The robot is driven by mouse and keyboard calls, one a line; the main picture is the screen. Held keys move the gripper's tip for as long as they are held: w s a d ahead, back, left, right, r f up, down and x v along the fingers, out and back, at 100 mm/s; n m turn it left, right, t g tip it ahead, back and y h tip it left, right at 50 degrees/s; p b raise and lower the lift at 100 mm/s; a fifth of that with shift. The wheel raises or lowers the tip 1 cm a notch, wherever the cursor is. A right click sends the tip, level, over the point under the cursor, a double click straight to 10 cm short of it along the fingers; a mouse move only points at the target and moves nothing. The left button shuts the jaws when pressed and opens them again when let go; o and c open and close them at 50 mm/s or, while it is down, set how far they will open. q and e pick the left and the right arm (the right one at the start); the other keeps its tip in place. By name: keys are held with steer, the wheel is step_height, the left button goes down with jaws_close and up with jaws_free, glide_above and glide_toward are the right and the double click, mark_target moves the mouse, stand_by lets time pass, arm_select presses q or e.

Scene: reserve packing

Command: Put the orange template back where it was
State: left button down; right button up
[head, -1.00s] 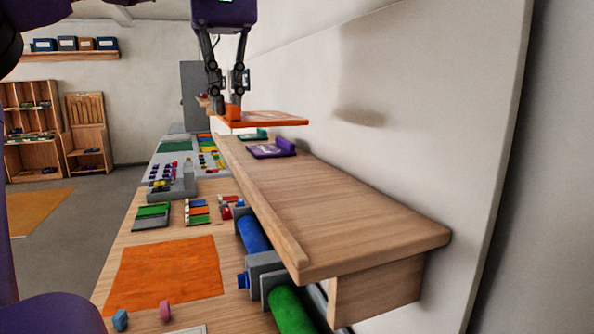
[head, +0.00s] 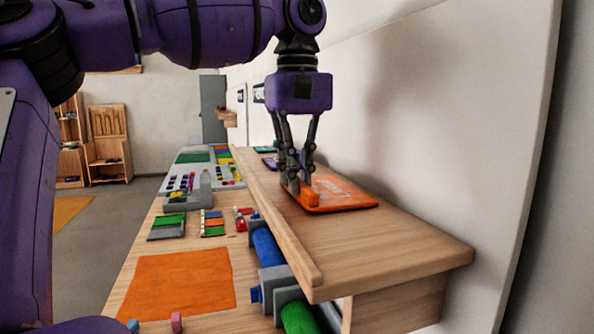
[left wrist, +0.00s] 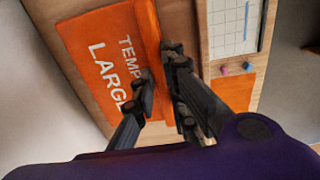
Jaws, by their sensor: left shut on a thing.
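The orange template (head: 343,194) is a flat plate with a raised orange grip along one edge and white lettering. It is at the wooden shelf (head: 400,240), low over or on its top; I cannot tell if it touches. My left gripper (head: 302,192) is shut on the template's raised grip from above. In the left wrist view the template (left wrist: 95,50) shows the words "TEMP" and "LARGE", partly cut off, with the grip between the fingers (left wrist: 165,90). My right gripper is not in view.
A purple template (head: 269,162) and a green one (head: 263,149) lie farther back on the shelf. Below left, the workbench holds an orange mat (head: 175,283), blue and green rolls (head: 267,247) and small coloured parts. The shelf's near end is clear.

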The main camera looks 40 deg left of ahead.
arm_select(q)
steer(key=shift+d, duration=0.1)
steer(key=c, duration=1.8)
jaws_free()
steer(key=shift+o, duration=0.2)
step_height(320, 180, up, 12)
steer(key=shift+b, duration=0.35)
